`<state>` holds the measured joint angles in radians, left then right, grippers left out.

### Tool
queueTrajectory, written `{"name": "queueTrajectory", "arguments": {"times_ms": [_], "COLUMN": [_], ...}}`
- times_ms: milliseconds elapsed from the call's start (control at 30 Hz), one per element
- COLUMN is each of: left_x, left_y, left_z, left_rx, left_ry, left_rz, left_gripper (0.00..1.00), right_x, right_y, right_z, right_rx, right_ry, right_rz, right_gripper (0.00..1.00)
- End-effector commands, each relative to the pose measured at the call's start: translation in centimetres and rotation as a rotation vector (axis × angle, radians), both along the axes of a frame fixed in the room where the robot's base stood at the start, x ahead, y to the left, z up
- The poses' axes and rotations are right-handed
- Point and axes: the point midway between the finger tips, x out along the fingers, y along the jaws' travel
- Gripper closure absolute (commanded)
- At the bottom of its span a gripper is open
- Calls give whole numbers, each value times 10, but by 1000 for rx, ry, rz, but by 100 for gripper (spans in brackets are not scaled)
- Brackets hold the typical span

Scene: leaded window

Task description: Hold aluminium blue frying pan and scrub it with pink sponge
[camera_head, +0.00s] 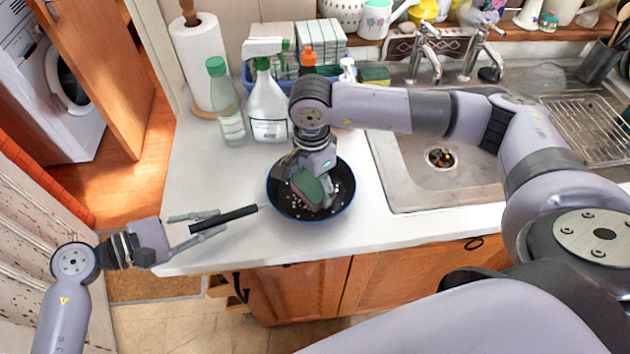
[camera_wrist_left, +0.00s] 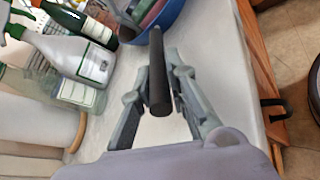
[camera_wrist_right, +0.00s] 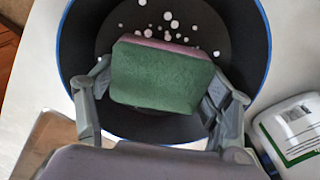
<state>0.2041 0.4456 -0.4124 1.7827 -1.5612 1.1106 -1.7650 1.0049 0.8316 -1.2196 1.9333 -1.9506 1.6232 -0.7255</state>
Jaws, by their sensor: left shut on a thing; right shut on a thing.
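The frying pan (camera_head: 341,187) sits on the white countertop, black inside with a blue rim and white specks. It also shows in the right wrist view (camera_wrist_right: 88,40). Its black handle (camera_head: 225,218) points left and lies between the fingers of my left gripper (camera_head: 205,226), which is shut on it; the left wrist view shows the handle (camera_wrist_left: 158,75) too. My right gripper (camera_wrist_right: 160,95) reaches down into the pan, shut on the sponge (camera_wrist_right: 155,78). The sponge is green on one face with a pink layer behind; it also shows in the head view (camera_head: 307,187).
A spray bottle (camera_head: 267,108), a clear bottle with a green cap (camera_head: 226,105) and a paper towel roll (camera_head: 200,55) stand behind the pan. The sink (camera_head: 430,180) is to the right. The counter's front edge is close below the pan.

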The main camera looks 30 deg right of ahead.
Motion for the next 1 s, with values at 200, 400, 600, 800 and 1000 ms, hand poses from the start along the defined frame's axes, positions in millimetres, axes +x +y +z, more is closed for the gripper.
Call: {"name": "queueTrajectory", "arguments": {"times_ms": [200, 400, 600, 800, 1000], "left_x": [0, 0, 0, 0, 0], "left_y": [-1, -1, -1, -1, 0], "left_z": [0, 0, 0, 0, 0], "left_rx": [-2, -1, -2, -2, -1], "left_ry": [-1, -1, -1, -1, -1], "left_rz": [-1, 0, -1, -1, -1], "left_gripper": [100, 100, 100, 100, 100], "right_x": [-10, -11, 2, 10, 3], "right_y": [2, 2, 2, 2, 1], "right_z": [-1, 0, 1, 2, 2], "right_rx": [4, 3, 2, 2, 2], "right_ry": [7, 7, 3, 4, 3], "right_rz": [3, 2, 1, 1, 3], "right_gripper": [48, 48, 48, 48, 48]}}
